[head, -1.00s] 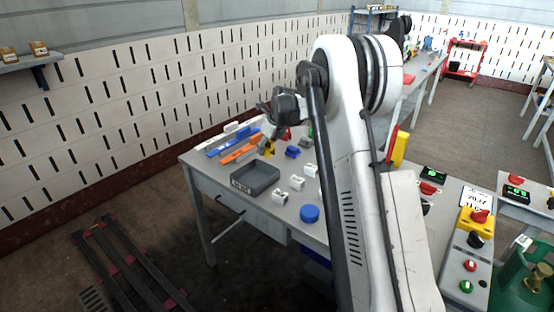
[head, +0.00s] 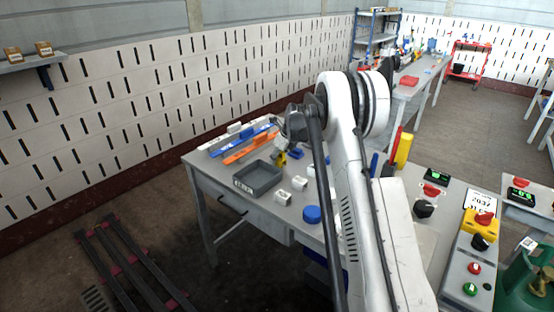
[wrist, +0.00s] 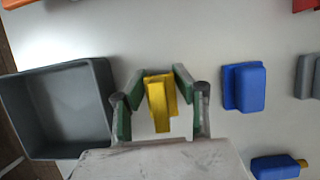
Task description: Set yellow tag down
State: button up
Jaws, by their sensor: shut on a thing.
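The yellow tag (wrist: 161,103) is between the two green-padded fingers of my gripper (wrist: 156,92) in the wrist view. My gripper is shut on it. In the head view the yellow tag (head: 281,159) shows small below my gripper (head: 282,155), over the grey table (head: 222,172), just beyond the grey tray. Whether the tag touches the tabletop I cannot tell.
A grey open tray (head: 257,195) is beside the gripper, left in the wrist view, and looks empty. A blue block (wrist: 244,87) is to the right. White blocks (head: 283,197), a blue round piece (head: 312,214) and an orange bar (head: 248,152) are also on the table.

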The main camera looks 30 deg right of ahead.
jog(key=shift+f, duration=0.1)
jog(key=o, duration=1)
